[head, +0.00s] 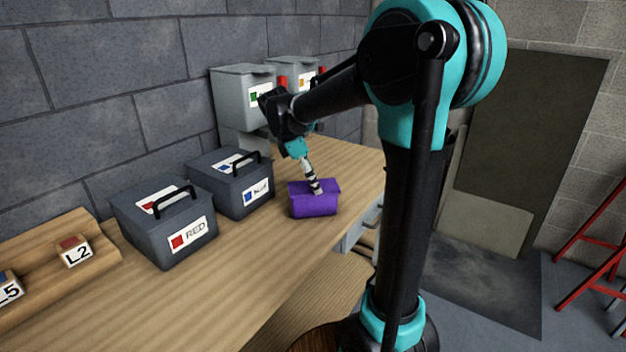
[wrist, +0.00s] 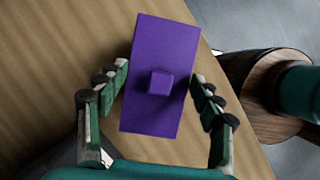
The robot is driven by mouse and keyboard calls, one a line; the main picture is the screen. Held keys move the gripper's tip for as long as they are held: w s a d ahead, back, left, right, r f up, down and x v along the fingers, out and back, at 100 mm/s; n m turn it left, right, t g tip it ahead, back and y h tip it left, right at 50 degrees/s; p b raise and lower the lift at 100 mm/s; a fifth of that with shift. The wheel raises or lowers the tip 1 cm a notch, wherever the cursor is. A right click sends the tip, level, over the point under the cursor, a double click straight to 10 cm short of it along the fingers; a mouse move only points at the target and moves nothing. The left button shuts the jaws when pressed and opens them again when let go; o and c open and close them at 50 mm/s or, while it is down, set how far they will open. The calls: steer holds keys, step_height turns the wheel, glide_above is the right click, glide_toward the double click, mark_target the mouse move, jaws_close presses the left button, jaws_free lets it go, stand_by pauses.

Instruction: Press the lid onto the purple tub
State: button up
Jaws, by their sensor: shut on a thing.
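The purple tub (head: 313,208) stands on the wooden workbench near its front edge in the head view. A flat purple lid (head: 327,186) shows at its top, and I cannot tell whether it is fully seated. In the wrist view the rectangular lid (wrist: 165,50) has a small square knob (wrist: 160,83) in its middle and hides the tub below. My gripper (wrist: 160,82) has one finger at each long side of the lid and is shut on it. In the head view my gripper (head: 316,188) reaches down to the tub's top from above.
Two grey lidded boxes with black handles, one marked RED (head: 165,225) and one with a blue label (head: 232,180), stand left of the tub. Grey wall bins (head: 243,95) are behind. Labelled blocks (head: 73,250) sit at the far left. Bare bench (head: 250,265) lies in front.

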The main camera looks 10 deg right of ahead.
steer(key=shift+f, duration=0.3)
stand_by(0.4)
steer(key=o, duration=1)
steer(key=shift+o, duration=0.2)
steer(key=shift+o, duration=0.9)
steer(key=shift+r, duration=0.15)
steer(key=shift+r, duration=3.35)
steer(key=shift+c, duration=0.6)
